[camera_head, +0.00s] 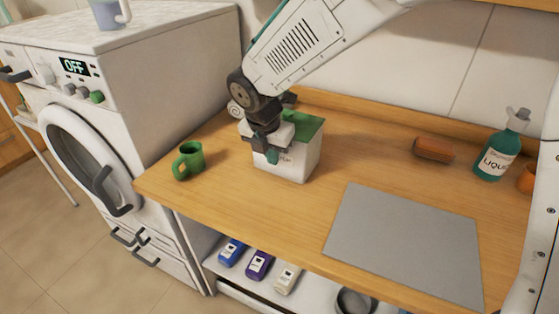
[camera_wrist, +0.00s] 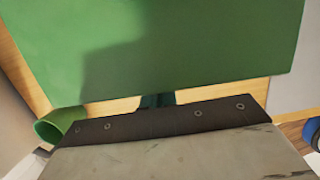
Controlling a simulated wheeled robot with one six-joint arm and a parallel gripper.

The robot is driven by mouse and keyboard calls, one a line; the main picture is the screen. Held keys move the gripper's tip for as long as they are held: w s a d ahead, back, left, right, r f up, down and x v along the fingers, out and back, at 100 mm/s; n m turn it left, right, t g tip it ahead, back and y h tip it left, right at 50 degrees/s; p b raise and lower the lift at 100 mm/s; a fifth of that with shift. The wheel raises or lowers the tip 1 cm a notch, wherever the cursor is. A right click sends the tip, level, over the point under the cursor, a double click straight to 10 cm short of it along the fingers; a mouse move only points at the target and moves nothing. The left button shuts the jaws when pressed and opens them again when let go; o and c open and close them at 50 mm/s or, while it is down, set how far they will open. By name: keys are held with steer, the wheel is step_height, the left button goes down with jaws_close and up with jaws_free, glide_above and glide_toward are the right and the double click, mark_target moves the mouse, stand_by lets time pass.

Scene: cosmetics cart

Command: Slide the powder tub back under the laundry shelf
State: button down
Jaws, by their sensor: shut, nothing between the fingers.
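The powder tub, a white box with a green lid (camera_head: 308,128), stands upright on the wooden counter near its left end, below the back wall. Its lid fills the upper part of the wrist view (camera_wrist: 150,45). My gripper (camera_head: 272,157) is shut and empty, low at the near side of the tub, and hides part of its front face and lid. The closed fingertips (camera_wrist: 157,100) show at the lid's near edge in the wrist view. I cannot tell whether they touch the tub. A wooden shelf edge (camera_head: 530,3) shows at the top right.
A green mug (camera_head: 189,161) stands left of the tub. A grey mat (camera_head: 408,243) lies to the right. Several bottles sit on a lower shelf. A washing machine (camera_head: 150,90) stands left.

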steer(key=w+d, duration=0.3)
steer(key=w, duration=0.4)
steer(key=w+d, duration=0.4)
steer(key=w, duration=0.3)
steer(key=w+d, duration=0.3)
steer(key=w, duration=0.5)
steer(key=shift+d, duration=0.15)
steer(key=s, duration=0.1)
steer(key=s+a, duration=0.1)
steer(key=s, duration=0.1)
steer(key=shift+s+a, duration=0.1)
steer(key=shift+a, duration=0.2)
steer(key=v, duration=0.9)
steer(key=s+d+r+m, duration=0.1)
steer(key=s+d+m, duration=0.6)
steer(key=s+m, duration=0.3)
steer(key=s+d+r+m, duration=0.1)
steer(key=s+d+m, duration=0.6)
steer(key=s, duration=1.2)
steer(key=s+d+r+m+g+y, duration=0.1)
steer(key=s+d+m, duration=0.6)
steer(key=s+m, duration=0.7)
steer(key=shift+s+d, duration=0.3)
steer(key=shift+s, duration=0.25)
